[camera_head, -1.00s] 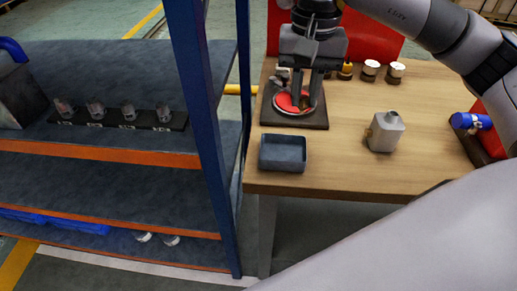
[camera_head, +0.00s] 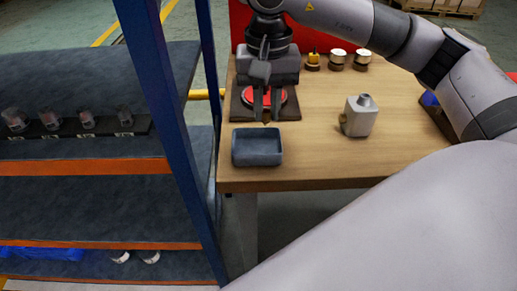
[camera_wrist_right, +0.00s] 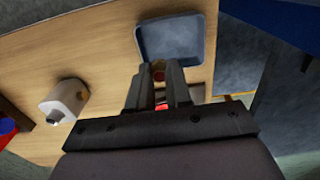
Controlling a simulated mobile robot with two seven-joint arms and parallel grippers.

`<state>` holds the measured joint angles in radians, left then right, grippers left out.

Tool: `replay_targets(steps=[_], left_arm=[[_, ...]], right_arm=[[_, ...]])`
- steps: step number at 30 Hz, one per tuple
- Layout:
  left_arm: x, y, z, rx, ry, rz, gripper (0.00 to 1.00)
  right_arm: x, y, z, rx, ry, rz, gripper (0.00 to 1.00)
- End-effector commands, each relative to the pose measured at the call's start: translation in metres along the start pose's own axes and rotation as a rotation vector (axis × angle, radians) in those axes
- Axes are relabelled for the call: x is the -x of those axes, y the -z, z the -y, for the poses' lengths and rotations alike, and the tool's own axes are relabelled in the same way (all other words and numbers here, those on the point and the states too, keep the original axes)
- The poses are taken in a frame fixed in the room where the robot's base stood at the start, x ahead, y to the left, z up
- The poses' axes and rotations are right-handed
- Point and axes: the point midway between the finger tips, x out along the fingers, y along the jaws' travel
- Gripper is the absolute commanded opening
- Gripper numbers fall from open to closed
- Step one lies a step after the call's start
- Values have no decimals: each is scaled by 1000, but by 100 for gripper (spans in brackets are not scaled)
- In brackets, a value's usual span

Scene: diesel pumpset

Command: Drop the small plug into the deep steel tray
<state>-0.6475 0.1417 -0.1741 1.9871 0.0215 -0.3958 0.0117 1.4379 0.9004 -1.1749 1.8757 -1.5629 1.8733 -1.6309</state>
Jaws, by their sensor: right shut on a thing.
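The deep steel tray (camera_head: 257,160) is a blue-grey open box near the left front edge of the wooden table; it also shows at the top of the right wrist view (camera_wrist_right: 205,40). My right gripper (camera_head: 267,118) points down just behind the tray, in front of the red round piece. It is shut on the small plug, which shows as a small brownish piece (camera_wrist_right: 158,71) between the fingertips in the right wrist view. In the head view the plug is mostly hidden by the fingers. The tray's inside looks empty. My left gripper is not in view.
A red disc on a dark base (camera_head: 287,109) lies behind the tray. A grey can (camera_head: 360,118) stands to the right, with several small fittings (camera_head: 337,58) at the back. A blue rack post (camera_head: 168,110) stands close left of the table. The table's middle is clear.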

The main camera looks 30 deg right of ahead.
Motion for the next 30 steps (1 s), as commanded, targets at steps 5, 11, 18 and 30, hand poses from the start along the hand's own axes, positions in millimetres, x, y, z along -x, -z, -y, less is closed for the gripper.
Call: replay_targets(steps=[5,11,18,30], left_arm=[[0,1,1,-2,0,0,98],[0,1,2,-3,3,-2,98],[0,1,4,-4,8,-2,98],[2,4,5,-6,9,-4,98]], right_arm=[[1,0,0,0,0,0,35],[1,0,0,0,0,0,49],[10,0,1,0,2,-2,49],[68,0,0,0,1,-2,49]])
